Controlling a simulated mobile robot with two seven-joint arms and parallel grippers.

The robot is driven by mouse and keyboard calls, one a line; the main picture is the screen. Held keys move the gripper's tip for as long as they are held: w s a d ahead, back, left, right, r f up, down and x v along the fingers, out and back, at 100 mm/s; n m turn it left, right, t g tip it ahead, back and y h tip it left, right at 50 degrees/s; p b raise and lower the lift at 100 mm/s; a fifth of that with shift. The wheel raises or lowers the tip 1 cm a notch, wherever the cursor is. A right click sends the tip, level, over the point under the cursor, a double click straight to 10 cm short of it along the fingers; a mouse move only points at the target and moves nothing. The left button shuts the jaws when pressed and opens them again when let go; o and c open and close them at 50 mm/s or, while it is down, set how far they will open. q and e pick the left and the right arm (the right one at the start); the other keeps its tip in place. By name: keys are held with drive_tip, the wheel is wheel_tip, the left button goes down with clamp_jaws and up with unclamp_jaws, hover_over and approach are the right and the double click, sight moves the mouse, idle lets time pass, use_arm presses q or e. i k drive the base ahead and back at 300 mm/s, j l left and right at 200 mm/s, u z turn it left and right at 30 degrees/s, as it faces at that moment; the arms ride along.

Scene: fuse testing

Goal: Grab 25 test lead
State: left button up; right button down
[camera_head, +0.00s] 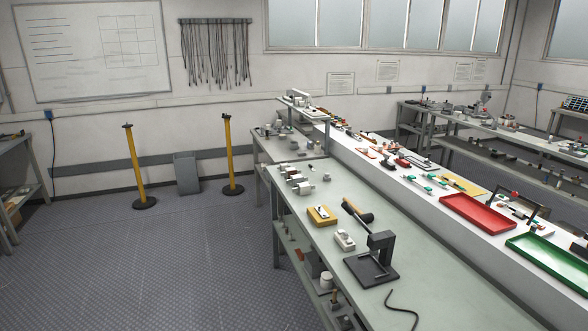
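A rack (215,21) on the back wall holds a row of dark hanging leads (217,58). They look alike, and no numbers on them are readable at this distance. A single black, curved cable (402,309) lies on the near end of the pale green bench top; I cannot tell whether it is a test lead. Neither of my grippers shows in the head view.
The left floor is open.

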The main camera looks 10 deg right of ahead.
sight(520, 212)
drive_tip(key=i+j+z, duration=0.1)
drive_tip(key=i+z, duration=0.25)
drive_tip(key=i+j+z, duration=0.2)
drive_tip(key=i+z, duration=0.15)
drive_tip(key=i+j+z, duration=0.55)
drive_tip(key=z, duration=0.15)
drive_tip(key=i+j+z, duration=0.2)
drive_tip(key=z, duration=0.15)
drive_tip(key=i+j+z, duration=0.15)
drive_tip(key=j+z, duration=0.15)
drive_tip(key=i+j+z, duration=0.15)
drive_tip(key=j+z, duration=0.25)
drive_tip(key=j, duration=0.25)
drive_tip(key=i+j+z, duration=0.1)
drive_tip(key=j+z, duration=0.3)
drive_tip(key=j, duration=0.3)
drive_tip(key=l+z, duration=0.15)
drive_tip(key=l, duration=0.85)
drive_tip(key=l+z, duration=0.1)
drive_tip(key=l, duration=0.9)
drive_tip(key=i+l+z, duration=0.15)
drive_tip(key=l, duration=0.8)
drive_tip(key=k, duration=0.05)
